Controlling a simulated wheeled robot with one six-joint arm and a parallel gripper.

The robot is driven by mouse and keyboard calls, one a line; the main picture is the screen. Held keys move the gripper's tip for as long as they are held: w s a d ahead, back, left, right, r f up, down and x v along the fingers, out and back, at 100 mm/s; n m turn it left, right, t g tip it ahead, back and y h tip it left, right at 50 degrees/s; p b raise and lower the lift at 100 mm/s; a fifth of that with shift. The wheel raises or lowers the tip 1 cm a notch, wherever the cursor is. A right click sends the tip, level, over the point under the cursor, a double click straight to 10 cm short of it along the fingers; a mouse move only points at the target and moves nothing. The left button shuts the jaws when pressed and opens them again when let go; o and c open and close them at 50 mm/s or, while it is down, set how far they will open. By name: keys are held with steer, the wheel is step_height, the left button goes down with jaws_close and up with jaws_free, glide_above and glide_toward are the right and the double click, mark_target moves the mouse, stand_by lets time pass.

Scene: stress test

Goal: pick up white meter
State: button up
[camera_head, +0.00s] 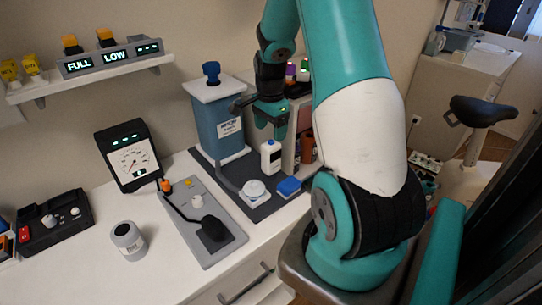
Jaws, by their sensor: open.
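A meter (132,156) with a white dial face, a black frame and a lit green display stands tilted back on the left part of the white counter. A small white and grey cylinder (128,242) with a dark top and a label stands on the counter in front of it. My gripper (272,127) is open and points down, well to the right of the meter. My arm hides part of the right side.
A grey panel (222,247) with a black pad and cable lies right of the meter. A blue-grey tank (217,128), a round white piece (254,190) and a blue block (289,187) are near my gripper. A black control box (55,220) is at left. A shelf (90,77) hangs above.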

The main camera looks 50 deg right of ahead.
mark_target(271, 143)
steer(key=shift+s+a+f+p, duration=0.1)
steer(key=shift+f+p, duration=0.45)
steer(key=shift+f, duration=1.4)
steer(key=shift+s+f+p, duration=0.1)
steer(key=shift+f+p, duration=0.45)
steer(key=shift+f, duration=1.35)
steer(key=c, duration=1.1)
